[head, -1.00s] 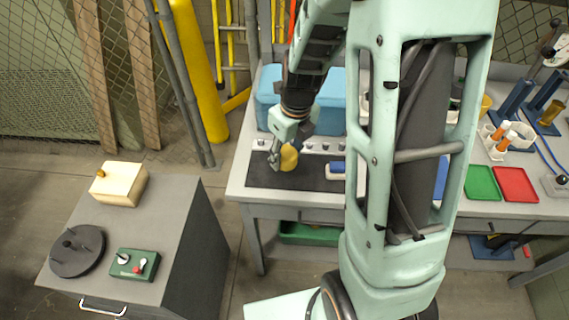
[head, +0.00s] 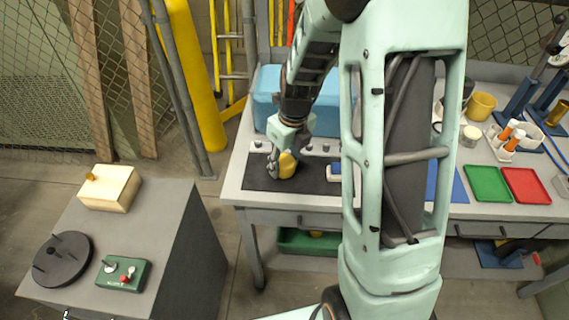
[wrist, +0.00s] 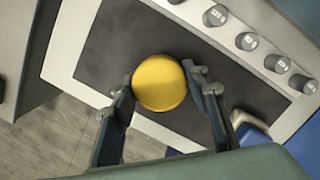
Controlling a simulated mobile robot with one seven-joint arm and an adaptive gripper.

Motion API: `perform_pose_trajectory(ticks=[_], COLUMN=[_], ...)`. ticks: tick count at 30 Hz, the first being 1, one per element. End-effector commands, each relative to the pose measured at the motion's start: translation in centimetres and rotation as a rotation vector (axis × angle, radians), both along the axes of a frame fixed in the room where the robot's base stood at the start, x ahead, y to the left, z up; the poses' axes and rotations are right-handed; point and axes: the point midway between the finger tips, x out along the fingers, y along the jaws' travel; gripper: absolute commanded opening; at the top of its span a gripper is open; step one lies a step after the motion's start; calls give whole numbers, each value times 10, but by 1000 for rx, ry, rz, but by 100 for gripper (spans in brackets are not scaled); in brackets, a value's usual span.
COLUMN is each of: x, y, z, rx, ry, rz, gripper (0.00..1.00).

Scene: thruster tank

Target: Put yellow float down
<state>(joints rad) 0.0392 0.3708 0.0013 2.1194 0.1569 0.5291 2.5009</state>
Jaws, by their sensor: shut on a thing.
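The yellow float (head: 286,164) is at the dark mat (head: 258,174) on the left end of the workbench. In the wrist view the float (wrist: 160,82) shows as a round yellow top between the two fingers. My gripper (head: 284,160) is shut on it, one finger on each side; it also shows in the wrist view (wrist: 161,90). The float is over the dark mat (wrist: 112,42). Whether its underside touches the mat cannot be told.
Several knobs (wrist: 248,41) line the bench strip behind the mat. A blue and white item (head: 333,172) lies right of the float. A blue box (head: 266,95) stands behind. Green (head: 487,183) and red (head: 525,185) trays lie right. A grey cabinet (head: 160,215) stands left.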

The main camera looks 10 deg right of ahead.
Motion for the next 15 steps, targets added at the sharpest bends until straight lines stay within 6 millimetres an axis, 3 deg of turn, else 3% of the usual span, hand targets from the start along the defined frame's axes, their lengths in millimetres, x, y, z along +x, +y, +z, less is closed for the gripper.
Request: perform_pose_trajectory(ticks=[4,5,9,15], x=[0,0,0,0], y=[0,0,0,0], z=[-4,-4,-3,-3], rx=[1,1,1,0], ry=[0,0,1,0], rz=[0,0,-1,0], gripper=[30,43,58,59])
